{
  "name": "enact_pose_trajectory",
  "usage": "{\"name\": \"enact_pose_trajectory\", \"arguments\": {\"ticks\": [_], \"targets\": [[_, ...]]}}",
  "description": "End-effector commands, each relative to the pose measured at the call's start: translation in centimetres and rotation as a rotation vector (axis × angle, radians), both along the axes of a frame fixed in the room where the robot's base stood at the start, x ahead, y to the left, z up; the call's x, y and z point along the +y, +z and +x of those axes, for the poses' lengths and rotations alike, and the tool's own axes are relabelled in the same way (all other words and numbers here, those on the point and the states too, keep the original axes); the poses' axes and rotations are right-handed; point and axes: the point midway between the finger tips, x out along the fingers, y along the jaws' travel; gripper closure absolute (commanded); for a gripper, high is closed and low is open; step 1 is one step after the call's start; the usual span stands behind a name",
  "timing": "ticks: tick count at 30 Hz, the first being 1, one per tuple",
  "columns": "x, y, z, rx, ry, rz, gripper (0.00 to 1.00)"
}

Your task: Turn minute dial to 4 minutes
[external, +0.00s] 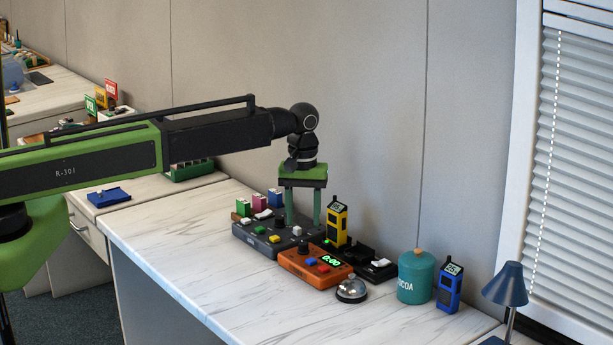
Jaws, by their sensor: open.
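An orange timer box (315,267) sits on the white marbled counter. Its green lit display (331,261) seems to read 0:00. A black dial (305,247) stands on its back left part, with small red and blue buttons in front of the display. The dial's pointer angle is too small to tell. My gripper (303,223) points straight down above and behind the orange box, near its dial. Its two green fingers are apart with nothing between them. They are not visibly touching the dial, though their exact depth is hard to tell.
A grey control box (270,238) with its own black knob stands just left. A yellow handheld device (337,222) stands close right of my gripper. A silver bell (352,289), teal cocoa jar (416,278) and blue handheld device (448,287) are further right. The counter's front (200,255) is clear.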

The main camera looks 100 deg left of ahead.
Motion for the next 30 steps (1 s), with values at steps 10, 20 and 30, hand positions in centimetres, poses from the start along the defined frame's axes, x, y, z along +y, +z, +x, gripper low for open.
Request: {"name": "enact_pose_trajectory", "arguments": {"ticks": [10,20,30], "targets": [[0.0,-6.5,0.0,0.000,0.000,0.000,0.53],[0.0,-6.4,0.0,0.000,0.000,0.000,0.57],[0.0,-6.4,0.0,0.000,0.000,0.000,1.00]]}}
